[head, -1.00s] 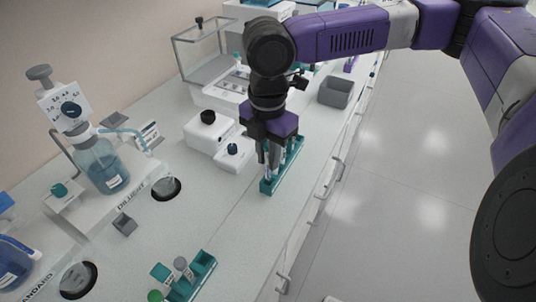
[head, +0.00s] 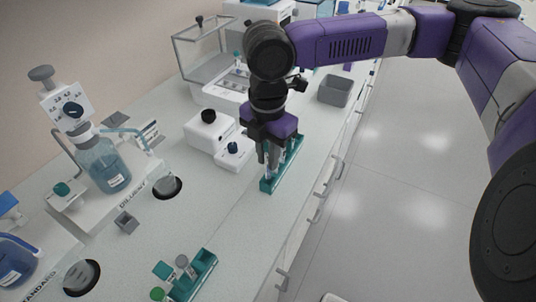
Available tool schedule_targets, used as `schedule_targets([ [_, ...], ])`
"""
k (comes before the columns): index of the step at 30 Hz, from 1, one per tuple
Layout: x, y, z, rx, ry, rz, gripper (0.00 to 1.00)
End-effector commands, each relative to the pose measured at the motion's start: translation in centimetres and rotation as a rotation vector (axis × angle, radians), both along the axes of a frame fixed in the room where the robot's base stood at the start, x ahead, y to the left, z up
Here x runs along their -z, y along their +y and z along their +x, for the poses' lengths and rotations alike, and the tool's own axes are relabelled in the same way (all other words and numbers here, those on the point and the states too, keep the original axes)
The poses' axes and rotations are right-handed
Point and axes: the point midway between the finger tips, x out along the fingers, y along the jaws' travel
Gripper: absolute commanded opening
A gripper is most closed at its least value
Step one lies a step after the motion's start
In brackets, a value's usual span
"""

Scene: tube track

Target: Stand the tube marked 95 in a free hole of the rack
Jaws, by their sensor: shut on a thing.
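My gripper (head: 268,157) points down over the near end of a long teal rack (head: 268,186) in the middle of the bench. It is shut on a slim pale tube, mostly hidden between the fingers, so I cannot read its mark. The tube looks upright, its lower end at the rack; I cannot tell whether it is inside a hole. A second teal rack (head: 206,265) at the bottom of the head view has capped tubes at its left side: a teal-capped one (head: 165,270), a grey-capped one (head: 182,261) and a green-capped one (head: 157,294). Their numbers are unreadable.
White devices with a black knob (head: 208,116) and a blue knob (head: 233,147) stand just left of the gripper. A grey bin (head: 335,90) is behind right. A diluent bottle (head: 108,170) stands at left. The bench between the two racks is clear.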

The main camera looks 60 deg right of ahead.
Motion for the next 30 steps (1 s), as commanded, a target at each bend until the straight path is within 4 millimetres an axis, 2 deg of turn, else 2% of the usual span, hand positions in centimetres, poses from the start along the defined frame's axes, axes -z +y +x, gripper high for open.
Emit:
schedule_targets([
  [30, 1.5, 0.0, 0.0, 0.000, 0.000, 0.000, 0.00],
])
